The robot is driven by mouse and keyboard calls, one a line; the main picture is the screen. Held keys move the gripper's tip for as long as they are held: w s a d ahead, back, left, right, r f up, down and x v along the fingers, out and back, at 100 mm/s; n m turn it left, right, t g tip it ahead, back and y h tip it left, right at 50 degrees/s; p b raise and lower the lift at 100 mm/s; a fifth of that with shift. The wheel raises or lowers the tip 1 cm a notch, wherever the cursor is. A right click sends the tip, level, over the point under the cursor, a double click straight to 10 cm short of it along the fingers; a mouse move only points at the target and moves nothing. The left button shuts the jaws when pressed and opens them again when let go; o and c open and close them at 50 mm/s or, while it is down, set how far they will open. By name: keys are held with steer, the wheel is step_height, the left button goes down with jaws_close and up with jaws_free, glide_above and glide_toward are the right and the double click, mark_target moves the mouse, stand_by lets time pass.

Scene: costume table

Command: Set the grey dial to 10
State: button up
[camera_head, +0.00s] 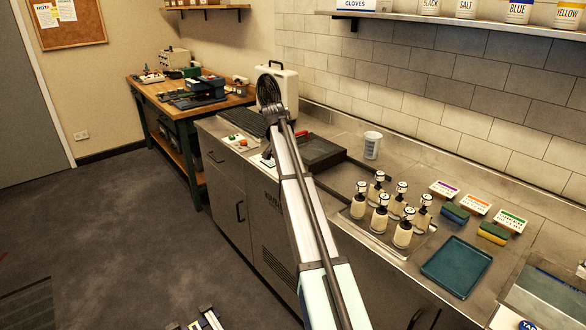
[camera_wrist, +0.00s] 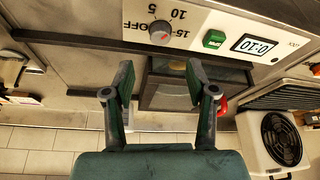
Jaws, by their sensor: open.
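The grey dial (camera_wrist: 159,32) is on a white panel (camera_wrist: 225,30) at the top of the wrist view, which shows the panel upside down. The marks OFF, 5, 10 and 15 are around the dial. A reddish mark shows on the dial, but its setting is too small to tell. A green button (camera_wrist: 214,38) and a small display (camera_wrist: 254,45) are beside it. My gripper (camera_wrist: 160,78) is open and empty, its fingertips apart from the dial, which appears beyond the gap between them. In the head view my arm hides much of this area.
A dark tray-like unit (camera_head: 318,152) is on the steel counter right of my arm. A white fan unit (camera_head: 278,88) stands behind. The floor at left is mostly clear.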

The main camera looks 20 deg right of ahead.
steer(key=shift+v, duration=1.4)
steer(key=s+a+f+n+y, duration=0.1)
steer(key=s+a+f+n, duration=0.2)
steer(key=s+a+f, duration=0.5)
steer(key=s+a+f+n+g+y, duration=0.1)
steer(key=s+a+f+n, duration=0.25)
steer(key=s+f, duration=0.85)
steer(key=s+a+f+n+y, duration=0.1)
steer(key=s+a+f+n, duration=0.2)
steer(key=s+a+f, duration=0.75)
steer(key=s+f+g, duration=0.2)
steer(key=s+f, duration=0.7)
steer(key=s, duration=0.3)
steer(key=s+f+n+g, duration=0.1)
steer(key=s+f+g, duration=0.2)
steer(key=s+f, duration=0.6)
steer(key=s+f+n+g, duration=0.1)
steer(key=s+f+g, duration=0.2)
steer(key=s+f, duration=0.6)
steer(key=s, duration=0.8)
steer(key=shift+a+f+y, duration=0.2)
steer(key=shift+a+y, duration=0.2)
steer(key=shift+n, duration=0.25)
